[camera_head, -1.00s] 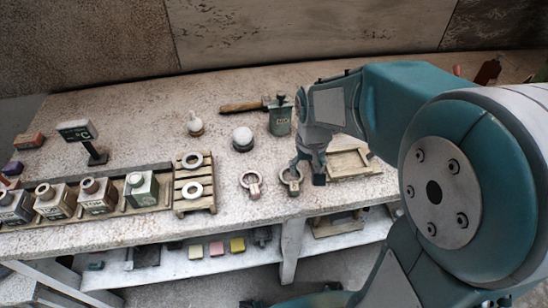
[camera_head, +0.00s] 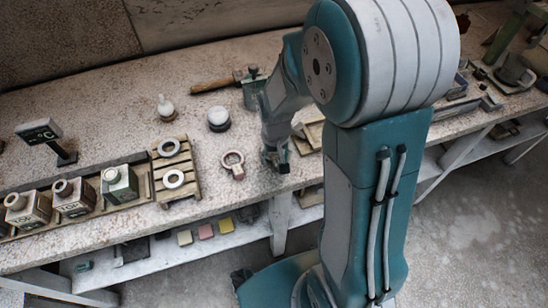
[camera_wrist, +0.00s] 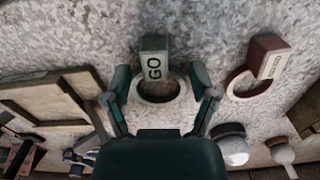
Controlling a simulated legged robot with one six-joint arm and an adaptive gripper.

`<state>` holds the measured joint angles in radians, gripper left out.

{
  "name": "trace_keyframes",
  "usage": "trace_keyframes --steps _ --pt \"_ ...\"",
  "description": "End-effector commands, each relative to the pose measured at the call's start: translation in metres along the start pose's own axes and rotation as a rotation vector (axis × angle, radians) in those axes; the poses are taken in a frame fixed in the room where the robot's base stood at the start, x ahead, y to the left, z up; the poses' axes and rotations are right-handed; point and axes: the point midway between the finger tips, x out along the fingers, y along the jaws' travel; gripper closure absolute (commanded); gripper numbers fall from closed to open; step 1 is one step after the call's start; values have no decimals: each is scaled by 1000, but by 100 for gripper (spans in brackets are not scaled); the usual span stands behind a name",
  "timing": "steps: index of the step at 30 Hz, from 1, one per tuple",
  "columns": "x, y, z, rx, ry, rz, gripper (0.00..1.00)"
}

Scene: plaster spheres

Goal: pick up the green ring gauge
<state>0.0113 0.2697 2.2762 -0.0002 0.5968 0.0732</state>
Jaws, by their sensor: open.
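The green ring gauge (camera_wrist: 153,61) lies flat on the bench in the wrist view, its green handle marked GO pointing away from my wrist and its pale ring nearer. My gripper (camera_wrist: 160,82) is open, with one finger on each side of the gauge and nothing held. I cannot tell how high the fingertips are above the bench. In the head view my gripper (camera_head: 275,160) is over the bench near the front edge and hides the green gauge. A similar ring gauge with a dark red handle (camera_wrist: 268,58) lies to the right in the wrist view.
A wooden pallet with pale rings (camera_head: 190,190) and several bottles stand left in the head view. A white sphere (camera_head: 218,117) stands behind the red gauge (camera_head: 232,160). A wooden frame (camera_wrist: 45,100) lies left of my gripper in the wrist view.

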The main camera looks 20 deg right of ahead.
Motion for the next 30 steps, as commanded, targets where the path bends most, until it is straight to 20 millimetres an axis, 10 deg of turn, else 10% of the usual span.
trace_keyframes --steps 11,17,30 --pt "16 0 0 1 1 0 26" --pt "16 0 0 0 1 0 100" --pt "13 0 0 0 3 0 100"
